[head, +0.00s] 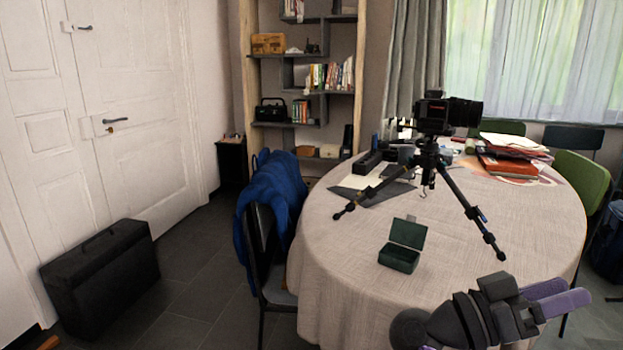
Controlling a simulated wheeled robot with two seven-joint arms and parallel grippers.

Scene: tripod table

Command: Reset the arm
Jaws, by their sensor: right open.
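My right gripper (568,301) shows at the lower right, with its two purple fingers apart and nothing seen between them. It is above the near right part of the round table (340,265), which has a pale cloth. My left gripper is not in view. A black camera (434,115) sits on a small tripod (459,196) standing on the table. A small dark green box (399,258) with its lid raised lies on the cloth, to the left of my right gripper and apart from it.
Papers and red folders (510,163) lie at the table's back right. A chair with a blue jacket (272,205) stands at the table's left. A black case (102,277) is on the floor by the white door (140,120). The table's front left is clear.

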